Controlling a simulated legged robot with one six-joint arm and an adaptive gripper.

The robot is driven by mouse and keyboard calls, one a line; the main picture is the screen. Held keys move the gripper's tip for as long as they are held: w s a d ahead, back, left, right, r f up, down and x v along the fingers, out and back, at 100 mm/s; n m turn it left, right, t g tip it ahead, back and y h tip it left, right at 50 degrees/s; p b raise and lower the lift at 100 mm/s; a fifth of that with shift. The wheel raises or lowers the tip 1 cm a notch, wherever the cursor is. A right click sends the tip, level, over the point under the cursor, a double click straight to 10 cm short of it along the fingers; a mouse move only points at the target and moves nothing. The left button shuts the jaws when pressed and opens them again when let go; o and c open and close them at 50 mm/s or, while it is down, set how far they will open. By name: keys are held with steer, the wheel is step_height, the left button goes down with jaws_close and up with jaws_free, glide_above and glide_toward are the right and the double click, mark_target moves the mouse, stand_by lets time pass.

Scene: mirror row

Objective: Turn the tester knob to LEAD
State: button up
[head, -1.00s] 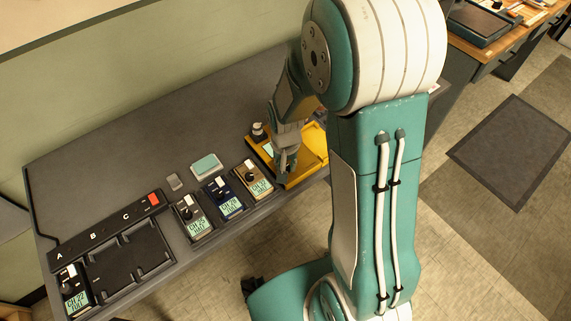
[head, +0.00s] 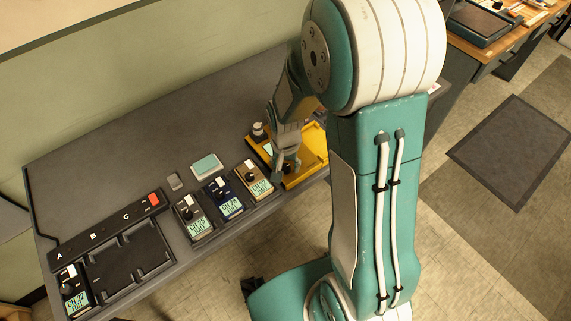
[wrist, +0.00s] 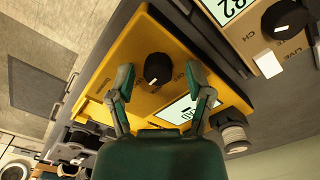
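The yellow tester (head: 317,143) lies at the right end of the bench, partly hidden by my arm in the head view. In the wrist view the tester (wrist: 112,72) shows a round black knob (wrist: 158,68) with a short white mark, and a lit display (wrist: 192,109). I cannot read the word LEAD. My gripper (wrist: 159,76) is open, with one finger on each side of the knob and a visible gap to it on both sides. In the head view my gripper (head: 284,165) is over the tester's near left part.
A black tray (head: 130,262) marked A, B, C lies at the left. A small spool (wrist: 233,136) stands beside the tester.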

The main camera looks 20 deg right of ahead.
mark_target(285, 166)
steer(key=shift+r, duration=0.15)
step_height(285, 166, up, 12)
steer(key=shift+f, duration=0.2)
stand_by(0.4)
steer(key=shift+r, duration=0.1)
steer(key=s+r+n+t, duration=0.5)
steer(key=s+r, duration=0.8)
steer(key=s, duration=0.1)
steer(key=shift+s+n+t, duration=0.2)
steer(key=shift+n+t, duration=0.1)
